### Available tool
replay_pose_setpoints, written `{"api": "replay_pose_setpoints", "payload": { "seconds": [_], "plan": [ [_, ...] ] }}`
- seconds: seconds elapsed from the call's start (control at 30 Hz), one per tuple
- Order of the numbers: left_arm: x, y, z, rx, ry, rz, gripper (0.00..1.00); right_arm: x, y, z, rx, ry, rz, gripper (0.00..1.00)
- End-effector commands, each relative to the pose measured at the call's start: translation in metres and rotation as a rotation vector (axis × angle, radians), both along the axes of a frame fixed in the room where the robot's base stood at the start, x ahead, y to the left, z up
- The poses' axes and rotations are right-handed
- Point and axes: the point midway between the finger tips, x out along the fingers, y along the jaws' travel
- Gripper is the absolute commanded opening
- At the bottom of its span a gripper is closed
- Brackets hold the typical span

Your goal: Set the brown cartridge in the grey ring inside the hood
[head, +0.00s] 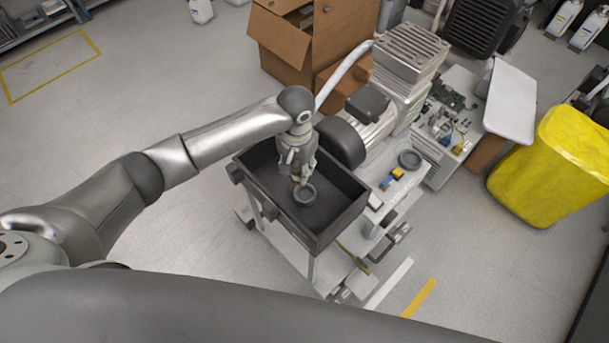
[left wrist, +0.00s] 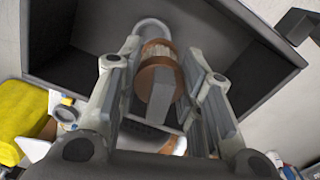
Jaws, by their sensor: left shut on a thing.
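The brown cartridge (left wrist: 155,83) has brown end bands and a pale ribbed middle; it sits between the fingers of my left gripper (left wrist: 160,72) in the left wrist view. My left gripper (head: 298,177), shut on it, reaches down into the dark open-topped hood (head: 335,222) in the head view. The grey ring (head: 305,195) is on the hood floor, just below and beside the fingertips. In the left wrist view the ring (left wrist: 152,25) shows as an arc beyond the cartridge, partly hidden by it. I cannot tell whether cartridge and ring touch.
The hood's walls (left wrist: 262,75) stand close around the gripper. A second grey ring (head: 410,159) and a small yellow-and-blue item (head: 392,178) lie on the white cart top beside the hood. A compressor (head: 365,125) stands behind. A yellow bin (head: 545,165) is at right.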

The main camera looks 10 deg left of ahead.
Motion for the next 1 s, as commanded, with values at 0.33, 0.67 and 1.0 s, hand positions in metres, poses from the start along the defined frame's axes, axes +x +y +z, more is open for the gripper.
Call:
{"api": "replay_pose_setpoints", "payload": {
  "seconds": [0.33,0.67,1.0],
  "plan": [
    [0.011,-0.015,-0.046,-0.001,-0.001,-0.097,0.1,0.001,-0.015,-0.008,-0.018,-0.002,-0.003,0.4],
    [0.011,-0.015,-0.067,-0.001,-0.002,-0.1,0.1,0.001,-0.017,-0.03,-0.019,-0.003,-0.004,0.4],
    [0.011,-0.014,-0.099,-0.001,-0.002,-0.098,0.1,0.002,-0.013,-0.068,-0.015,-0.003,-0.002,0.4]
  ]
}}
